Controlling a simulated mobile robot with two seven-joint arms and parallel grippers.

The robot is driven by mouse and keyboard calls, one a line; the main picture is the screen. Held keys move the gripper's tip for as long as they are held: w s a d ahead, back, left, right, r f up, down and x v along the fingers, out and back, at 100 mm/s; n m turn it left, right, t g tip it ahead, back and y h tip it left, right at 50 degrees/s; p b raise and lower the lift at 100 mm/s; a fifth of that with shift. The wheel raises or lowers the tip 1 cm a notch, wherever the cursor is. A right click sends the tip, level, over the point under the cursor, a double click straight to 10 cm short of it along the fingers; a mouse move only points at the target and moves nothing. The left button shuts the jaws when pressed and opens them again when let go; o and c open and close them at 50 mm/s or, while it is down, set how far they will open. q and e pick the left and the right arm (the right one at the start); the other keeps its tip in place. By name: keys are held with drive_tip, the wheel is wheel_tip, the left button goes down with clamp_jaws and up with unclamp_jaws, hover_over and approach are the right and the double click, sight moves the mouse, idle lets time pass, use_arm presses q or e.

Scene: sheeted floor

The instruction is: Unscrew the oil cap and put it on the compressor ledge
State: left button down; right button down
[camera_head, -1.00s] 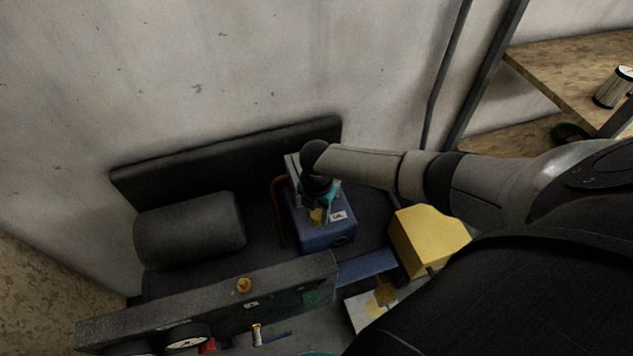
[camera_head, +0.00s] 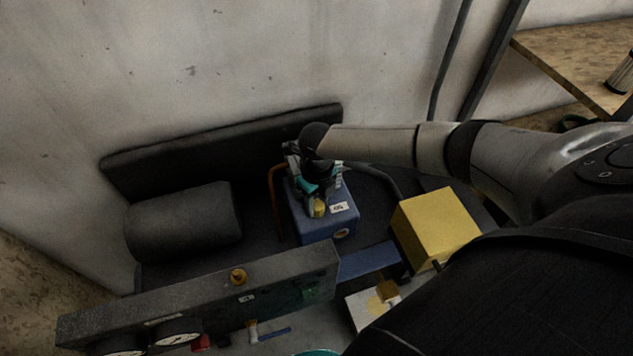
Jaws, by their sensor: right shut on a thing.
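The blue compressor block (camera_head: 325,228) stands in the middle, with a small white label on top. My right arm reaches in from the right. My right gripper (camera_head: 317,200), dark with teal parts, points down at the block's top. It is shut on the yellow oil cap (camera_head: 320,209), of which only a small part shows between the fingers. I cannot tell whether the cap is still seated or just clear of the block. A flat blue ledge (camera_head: 368,262) extends from the block's front right. My left gripper is not in view.
A dark cylinder (camera_head: 182,222) lies left of the block. A yellow box (camera_head: 436,228) stands to the right. A long grey panel (camera_head: 200,292) with gauges and an orange knob (camera_head: 238,276) runs in front. A wooden shelf (camera_head: 575,55) is at upper right.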

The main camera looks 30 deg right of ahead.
drive_tip(key=n, duration=0.2)
drive_tip(key=shift+n, duration=0.4)
drive_tip(key=shift+c, duration=1.7)
unclamp_jaws()
drive_tip(key=shift+c, duration=0.8)
